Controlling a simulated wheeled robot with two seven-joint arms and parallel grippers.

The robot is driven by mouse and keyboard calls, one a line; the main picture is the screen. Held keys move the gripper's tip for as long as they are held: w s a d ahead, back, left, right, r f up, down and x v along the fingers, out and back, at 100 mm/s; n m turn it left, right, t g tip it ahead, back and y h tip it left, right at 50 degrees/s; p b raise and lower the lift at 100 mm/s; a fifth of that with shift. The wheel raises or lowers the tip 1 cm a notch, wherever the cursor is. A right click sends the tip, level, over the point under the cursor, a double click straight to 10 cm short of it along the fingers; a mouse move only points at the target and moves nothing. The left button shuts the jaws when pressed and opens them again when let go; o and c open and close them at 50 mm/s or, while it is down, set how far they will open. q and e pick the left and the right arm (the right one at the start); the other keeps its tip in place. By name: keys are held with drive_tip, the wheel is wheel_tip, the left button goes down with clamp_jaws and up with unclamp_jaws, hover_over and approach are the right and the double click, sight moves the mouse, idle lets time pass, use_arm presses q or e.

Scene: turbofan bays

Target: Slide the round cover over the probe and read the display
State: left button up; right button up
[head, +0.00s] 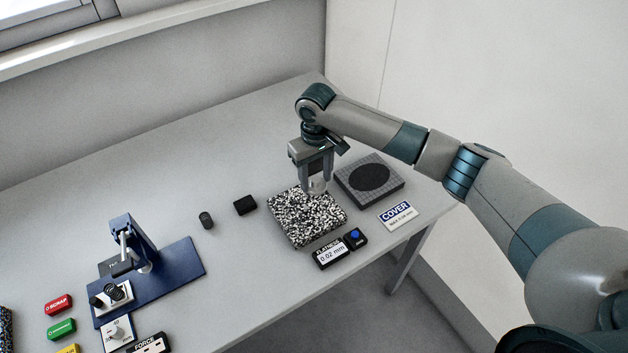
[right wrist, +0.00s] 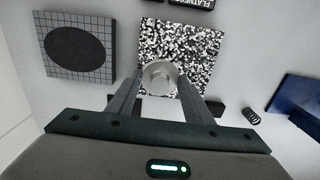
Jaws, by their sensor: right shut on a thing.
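A pale round piece (head: 318,186), which looks like the round cover, is between the fingers of my right gripper (head: 316,184). In the right wrist view the piece (right wrist: 158,76) sits between both fingertips, over a black-and-white speckled square block (head: 306,222). I cannot tell whether it touches the block. No probe can be made out; the piece and fingers hide what is under them. The display (head: 331,253), labelled FLATNESS, stands in front of the block and reads 0.02 mm. My left gripper is not in view.
Right of the block is a gridded grey pad (head: 370,180) with a dark disc, near a COVER card (head: 398,216). A blue button box (head: 356,238) adjoins the display. Small black pieces (head: 245,204) and a blue test stand (head: 150,275) are left. The rear table is clear.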

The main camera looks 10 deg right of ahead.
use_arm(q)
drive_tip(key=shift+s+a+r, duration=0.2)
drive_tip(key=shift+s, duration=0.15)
use_arm(e)
drive_tip(key=shift+r, duration=0.75)
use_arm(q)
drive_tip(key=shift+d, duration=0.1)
use_arm(e)
drive_tip(key=shift+f, duration=0.1)
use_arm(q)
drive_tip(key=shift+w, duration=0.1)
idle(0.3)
